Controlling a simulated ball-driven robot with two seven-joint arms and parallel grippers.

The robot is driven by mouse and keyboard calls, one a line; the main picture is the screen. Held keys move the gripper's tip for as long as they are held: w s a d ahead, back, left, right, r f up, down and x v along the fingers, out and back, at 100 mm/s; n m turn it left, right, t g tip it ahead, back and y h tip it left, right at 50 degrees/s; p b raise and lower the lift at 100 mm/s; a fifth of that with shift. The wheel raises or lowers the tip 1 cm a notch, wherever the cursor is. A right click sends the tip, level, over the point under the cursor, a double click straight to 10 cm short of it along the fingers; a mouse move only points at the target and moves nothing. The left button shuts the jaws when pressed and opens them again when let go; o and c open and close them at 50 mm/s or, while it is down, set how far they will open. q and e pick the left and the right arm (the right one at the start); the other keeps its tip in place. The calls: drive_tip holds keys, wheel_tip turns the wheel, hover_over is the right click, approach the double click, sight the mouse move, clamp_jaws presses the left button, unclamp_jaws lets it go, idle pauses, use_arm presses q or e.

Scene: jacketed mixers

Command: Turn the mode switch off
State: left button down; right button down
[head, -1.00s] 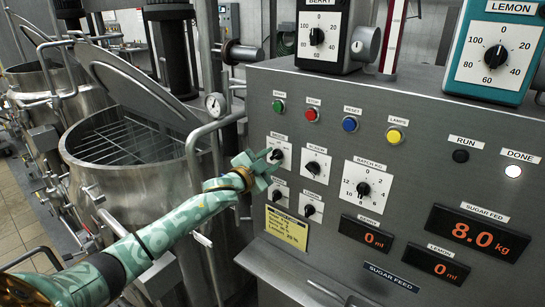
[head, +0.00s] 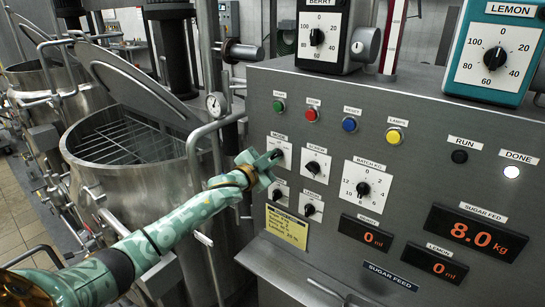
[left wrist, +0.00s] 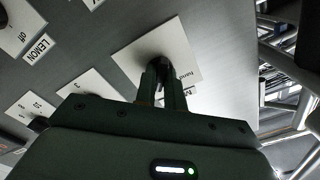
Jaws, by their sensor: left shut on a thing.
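The mode switch (head: 279,153) is a dark rotary knob on a white plate under the MODE label, at the upper left of the switches on the grey panel. My left gripper (head: 272,158) is at this switch and partly covers its knob and plate. In the left wrist view the dark knob (left wrist: 159,67) shows between the fingertips of my left gripper (left wrist: 163,78), which is shut on it. The fingers and the shading hide much of the knob, so its exact pointing is hard to tell. My right gripper is not in view.
Coloured push buttons run above. A steel mixer with a raised lid (head: 140,150) stands left of the panel. The DONE lamp (head: 511,172) looks white.

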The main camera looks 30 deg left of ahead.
use_arm(q)
drive_tip(key=n+p, duration=0.3)
drive_tip(key=shift+r+n, duration=0.15)
drive_tip(key=shift+n, duration=0.15)
drive_tip(key=shift+n+p, duration=1.75)
drive_tip(key=shift+n, duration=0.45)
drive_tip(key=c, duration=1.5)
unclamp_jaws()
